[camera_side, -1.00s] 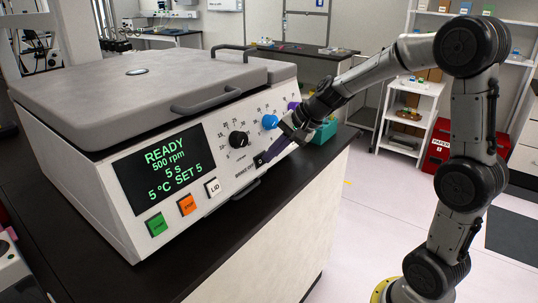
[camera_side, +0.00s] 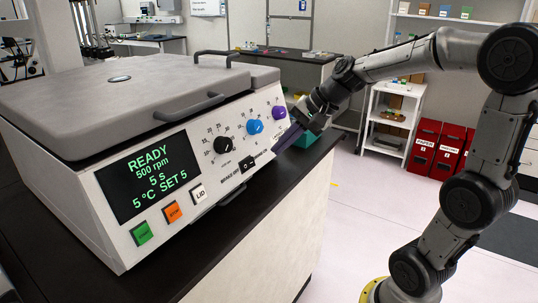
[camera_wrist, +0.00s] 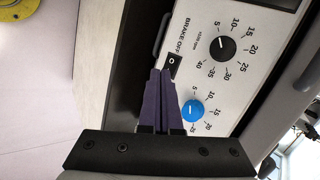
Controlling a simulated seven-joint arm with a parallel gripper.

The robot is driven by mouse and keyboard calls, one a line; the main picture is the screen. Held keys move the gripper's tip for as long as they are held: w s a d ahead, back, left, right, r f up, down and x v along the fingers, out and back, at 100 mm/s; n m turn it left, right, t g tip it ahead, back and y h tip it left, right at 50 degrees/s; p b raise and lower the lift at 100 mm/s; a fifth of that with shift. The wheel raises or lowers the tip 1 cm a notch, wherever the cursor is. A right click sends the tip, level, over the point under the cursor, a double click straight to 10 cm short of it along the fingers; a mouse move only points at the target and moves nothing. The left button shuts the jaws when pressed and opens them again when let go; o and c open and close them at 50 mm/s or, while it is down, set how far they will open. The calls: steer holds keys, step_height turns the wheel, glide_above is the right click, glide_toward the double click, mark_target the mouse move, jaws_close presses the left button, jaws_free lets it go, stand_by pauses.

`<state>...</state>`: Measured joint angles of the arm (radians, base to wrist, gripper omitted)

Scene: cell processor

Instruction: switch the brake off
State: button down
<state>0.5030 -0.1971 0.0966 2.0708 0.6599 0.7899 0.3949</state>
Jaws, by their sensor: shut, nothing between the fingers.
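The brake switch (camera_side: 247,164) is a small black rocker on the white front panel of the processor, right of a "BRAKE OFF" label. In the wrist view the switch (camera_wrist: 173,64) shows a white "O" mark. My gripper (camera_side: 276,151) has purple fingers and is to the right of the switch in the side view, with a visible gap between them. In the wrist view my gripper (camera_wrist: 160,72) is shut and empty, its tips close to the switch's lower edge in the picture. How far the rocker is tilted is hard to tell.
A black knob (camera_side: 223,145), a blue knob (camera_side: 254,126) and a purple knob (camera_side: 279,112) sit above the switch. Green (camera_side: 142,233), orange (camera_side: 173,212) and white LID (camera_side: 198,193) buttons are left of it. The display (camera_side: 149,175) reads READY, 500 rpm.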

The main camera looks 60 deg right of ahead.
steer(key=shift+a+v, duration=0.2)
steer(key=shift+v, duration=0.85)
steer(key=shift+a+v, duration=0.25)
steer(key=shift+v, duration=0.8)
steer(key=s+a+n, duration=0.6)
steer(key=s+a, duration=0.1)
steer(key=a, duration=0.3)
steer(key=s+d+f+n+g+h, duration=0.1)
steer(key=s+d+f+n+h, duration=0.1)
steer(key=s+f+n, duration=0.5)
steer(key=shift+s+n+g, duration=0.4)
steer(key=shift+s+n, duration=0.4)
steer(key=shift+s, duration=0.3)
